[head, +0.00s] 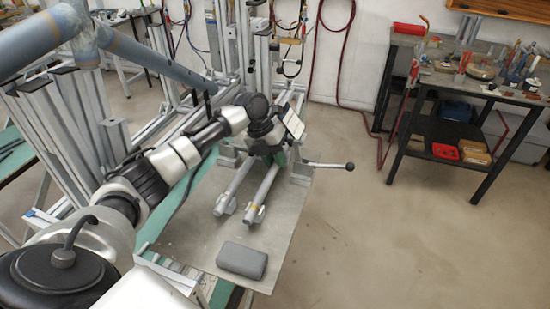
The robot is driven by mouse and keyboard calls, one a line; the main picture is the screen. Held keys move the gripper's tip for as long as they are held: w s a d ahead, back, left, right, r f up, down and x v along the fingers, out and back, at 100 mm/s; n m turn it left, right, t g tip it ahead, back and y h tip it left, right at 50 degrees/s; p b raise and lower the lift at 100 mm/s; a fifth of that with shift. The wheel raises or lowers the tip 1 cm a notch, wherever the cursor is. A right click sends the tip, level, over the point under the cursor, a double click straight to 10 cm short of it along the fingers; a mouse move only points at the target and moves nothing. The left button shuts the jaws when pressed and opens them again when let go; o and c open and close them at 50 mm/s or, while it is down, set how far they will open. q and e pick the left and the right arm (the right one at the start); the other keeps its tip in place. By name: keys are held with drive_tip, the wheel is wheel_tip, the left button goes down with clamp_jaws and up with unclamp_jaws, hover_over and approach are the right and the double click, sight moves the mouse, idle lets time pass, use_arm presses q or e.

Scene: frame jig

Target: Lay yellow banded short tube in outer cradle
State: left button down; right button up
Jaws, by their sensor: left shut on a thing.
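A grey tube with a yellow band (265,188) slants away from me over the grey metal plate of the jig, with the band near its lower end. My left gripper (278,157) is shut on its far end, which the gripper partly hides. A second grey tube (236,184) lies to its left, roughly parallel. Small light grey brackets, perhaps cradles, show at the near ends of both tubes. I cannot tell whether the banded tube rests in its bracket or hangs just above it. My right gripper is out of view.
A dark grey block (242,261) lies on the near part of the metal plate (188,235). A lever with a black knob (349,166) sticks out to the right. Upright aluminium frames stand left and behind. A cluttered workbench (487,84) stands at the far right; the floor between is clear.

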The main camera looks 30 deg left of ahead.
use_arm(q)
drive_tip(key=c, duration=0.9)
unclamp_jaws()
drive_tip(key=shift+r, duration=0.1)
drive_tip(key=b+v, duration=0.2)
drive_tip(key=v, duration=0.8)
drive_tip(key=shift+a+r, duration=0.2)
drive_tip(key=shift+r, duration=0.1)
